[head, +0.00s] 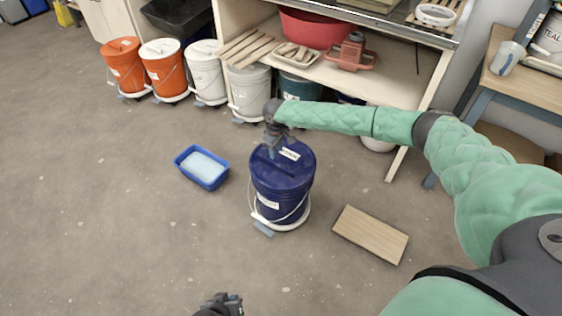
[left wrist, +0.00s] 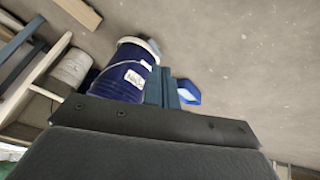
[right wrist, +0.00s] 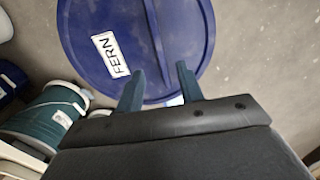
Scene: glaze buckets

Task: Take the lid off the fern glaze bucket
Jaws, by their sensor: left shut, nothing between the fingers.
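The fern glaze bucket (head: 282,196) is dark blue and stands upright on a white dolly, with a wire bail and a white label. Its blue lid (head: 299,166) is on. The right wrist view shows the lid (right wrist: 190,25) from above, with a FERN label and a raised bar (right wrist: 155,35) across it. My right gripper (head: 272,150) is over the lid. Its two fingers (right wrist: 158,85) are apart, on either side of the bar's line; contact cannot be told. My left gripper (head: 228,300) is shut and empty, low at the front, away from the bucket (left wrist: 120,75).
A blue tub (head: 184,158) with pale contents lies left of the bucket, and a wooden board (head: 370,235) lies right. Orange buckets (head: 124,68), white buckets (head: 207,75) and a teal bucket (head: 300,88) line the shelf behind. The floor at front left is clear.

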